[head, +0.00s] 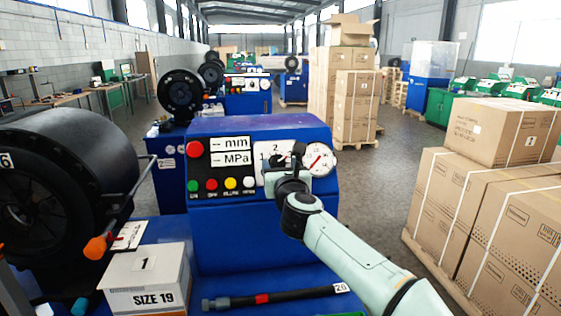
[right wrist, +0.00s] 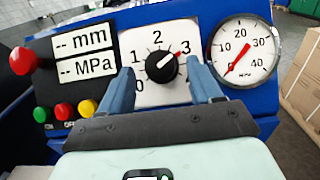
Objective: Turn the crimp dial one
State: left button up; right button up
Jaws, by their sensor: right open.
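The crimp dial (right wrist: 162,68) is a black knob on a white plate (right wrist: 140,42) with the numbers 0, 1, 2 and 3 readable. Its red pointer mark is up and to the right, toward the 3. My right gripper (head: 287,164) is in front of the dial plate in the head view and hides much of it. In the right wrist view the right gripper (right wrist: 161,82) is open, with one blue finger on each side of the knob and a gap to it. My left gripper is not in view.
A pressure gauge (right wrist: 242,54) sits right of the dial, its red needle near 0. A red mushroom button (head: 195,149), two displays and coloured buttons are on the left of the blue panel. A SIZE 19 box (head: 146,283) and a black hose (head: 275,297) lie in front.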

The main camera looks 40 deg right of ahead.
jog(key=shift+w+d, duration=0.35)
jog(key=shift+w, duration=0.2)
jog(key=c, duration=1)
jog(key=shift+c, duration=0.2)
